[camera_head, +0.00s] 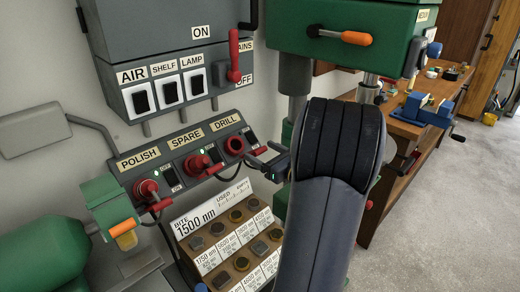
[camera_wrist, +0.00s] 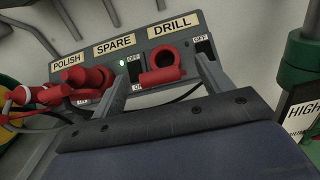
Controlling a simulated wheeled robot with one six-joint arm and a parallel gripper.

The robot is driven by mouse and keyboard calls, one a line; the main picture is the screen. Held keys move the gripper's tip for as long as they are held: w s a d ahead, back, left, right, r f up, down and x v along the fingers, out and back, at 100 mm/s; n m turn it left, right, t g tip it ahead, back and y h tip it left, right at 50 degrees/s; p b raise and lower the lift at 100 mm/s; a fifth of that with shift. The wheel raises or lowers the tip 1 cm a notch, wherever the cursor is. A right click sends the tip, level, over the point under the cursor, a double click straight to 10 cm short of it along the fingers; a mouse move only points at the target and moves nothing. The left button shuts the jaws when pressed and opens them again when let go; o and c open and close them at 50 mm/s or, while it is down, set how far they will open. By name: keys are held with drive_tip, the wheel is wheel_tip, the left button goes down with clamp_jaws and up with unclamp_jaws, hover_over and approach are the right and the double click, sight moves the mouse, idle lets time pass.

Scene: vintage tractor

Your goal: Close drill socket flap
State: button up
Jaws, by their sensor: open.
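The drill socket (camera_head: 235,145) is a red round fitting under the DRILL label, at the right end of the grey socket panel. In the wrist view the drill socket (camera_wrist: 163,65) faces me with a dark round opening showing. A red piece juts at its lower front and left; I cannot tell clearly which part is the flap. My gripper (camera_head: 268,160) is just right of the drill socket in the head view. In the wrist view my gripper (camera_wrist: 163,70) is open and empty, its two grey fingers apart on either side of the socket. Contact cannot be told.
A switch box (camera_head: 170,92) with a red lever is above. A rack of bits (camera_head: 235,240) stands below. A green drill press (camera_head: 340,30) is at the right.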

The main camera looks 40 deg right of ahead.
drive_tip(key=shift+w, duration=0.85)
drive_tip(key=c, duration=1.3)
drive_tip(key=shift+a+r, duration=0.1)
